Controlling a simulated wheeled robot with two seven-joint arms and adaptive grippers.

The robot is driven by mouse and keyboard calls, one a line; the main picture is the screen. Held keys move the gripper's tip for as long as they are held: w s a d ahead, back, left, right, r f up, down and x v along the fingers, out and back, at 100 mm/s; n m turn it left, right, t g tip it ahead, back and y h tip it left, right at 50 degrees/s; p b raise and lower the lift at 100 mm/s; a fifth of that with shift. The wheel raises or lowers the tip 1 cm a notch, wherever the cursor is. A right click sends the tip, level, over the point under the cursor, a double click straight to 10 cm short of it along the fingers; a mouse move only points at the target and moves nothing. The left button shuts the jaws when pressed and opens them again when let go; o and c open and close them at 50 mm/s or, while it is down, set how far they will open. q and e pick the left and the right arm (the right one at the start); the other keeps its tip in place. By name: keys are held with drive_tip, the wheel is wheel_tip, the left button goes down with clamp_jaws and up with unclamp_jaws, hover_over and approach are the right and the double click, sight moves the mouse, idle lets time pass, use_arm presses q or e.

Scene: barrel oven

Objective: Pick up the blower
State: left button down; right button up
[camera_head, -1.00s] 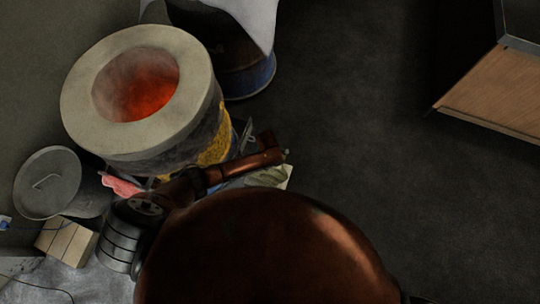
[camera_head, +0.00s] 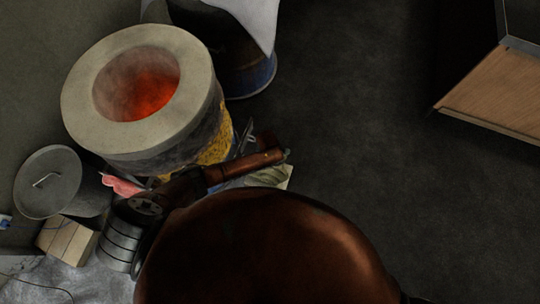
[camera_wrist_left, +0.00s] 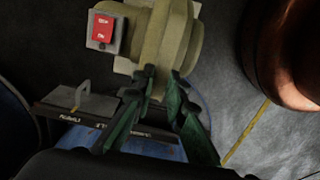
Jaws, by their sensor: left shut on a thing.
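The blower (camera_wrist_left: 165,35) is a beige-olive rounded housing in the upper middle of the left wrist view. A red switch (camera_wrist_left: 103,29) on a grey box is fixed to its left side. The dark green fingers of my left gripper (camera_wrist_left: 161,82) reach up to the blower's lower part and are shut on it. The contact is partly in shadow. In the head view my copper arm and body cover the lower middle, and I cannot make out the blower or gripper there. My right gripper is in neither view.
A barrel oven (camera_head: 185,134) glows red inside at upper left. A round grey lid (camera_head: 45,190) and a light block (camera_head: 66,240) stand left of my arm. A blue-banded drum (camera_head: 255,80) is behind. A wooden cabinet (camera_head: 500,92) is at right. The dark floor between is clear.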

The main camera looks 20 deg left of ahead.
use_arm(q)
drive_tip(key=shift+w+d+r, duration=0.15)
drive_tip(key=shift+w+r, duration=0.05)
drive_tip(key=shift+r, duration=0.05)
